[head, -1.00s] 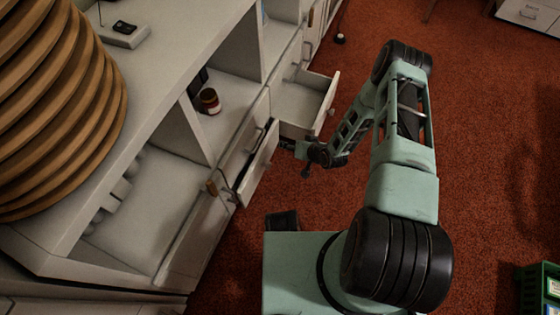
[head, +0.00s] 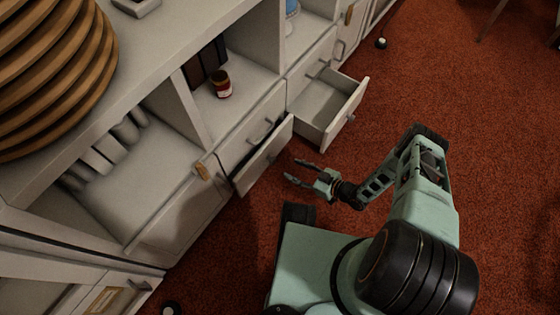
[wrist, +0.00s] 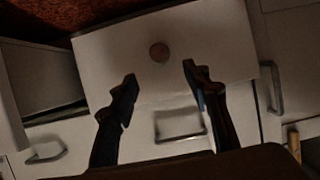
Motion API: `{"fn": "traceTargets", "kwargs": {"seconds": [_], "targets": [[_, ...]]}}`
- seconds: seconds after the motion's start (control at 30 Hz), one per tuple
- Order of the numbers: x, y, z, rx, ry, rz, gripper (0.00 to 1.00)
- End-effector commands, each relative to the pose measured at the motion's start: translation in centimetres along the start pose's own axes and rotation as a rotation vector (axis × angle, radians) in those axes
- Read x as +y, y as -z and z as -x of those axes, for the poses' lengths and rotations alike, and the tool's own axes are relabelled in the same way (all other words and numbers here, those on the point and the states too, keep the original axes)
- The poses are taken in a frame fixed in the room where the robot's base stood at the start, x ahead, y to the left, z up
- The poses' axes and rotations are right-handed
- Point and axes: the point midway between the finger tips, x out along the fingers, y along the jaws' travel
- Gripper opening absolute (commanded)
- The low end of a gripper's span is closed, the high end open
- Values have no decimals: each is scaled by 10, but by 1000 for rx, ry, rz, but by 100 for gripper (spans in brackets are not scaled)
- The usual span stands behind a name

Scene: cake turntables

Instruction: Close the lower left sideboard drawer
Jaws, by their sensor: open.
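The lower left sideboard drawer (head: 265,158) is partly open, with a dark gap behind the top of its pale front. In the wrist view its front (wrist: 110,50) fills the upper middle, with a round brownish knob (wrist: 160,52). My gripper (head: 293,172) is open and empty, just out from this front over the carpet. In the wrist view the two dark fingers (wrist: 158,76) are spread, with the knob showing between and beyond their tips. I cannot tell whether a finger touches the front.
The lower right drawer (head: 345,125) stands wide open and empty beside it. The two drawers above are shut, with bar handles. A red-lidded jar (head: 221,85) stands on the shelf above. Red carpet (head: 500,130) is clear to the right.

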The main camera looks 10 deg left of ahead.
Motion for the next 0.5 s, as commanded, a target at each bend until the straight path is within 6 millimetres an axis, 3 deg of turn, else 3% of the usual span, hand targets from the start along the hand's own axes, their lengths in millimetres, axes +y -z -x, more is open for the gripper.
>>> {"fn": "traceTargets", "kwargs": {"seconds": [0.5], "targets": [[0, -2, -87, 0, 0, -1, 44]]}}
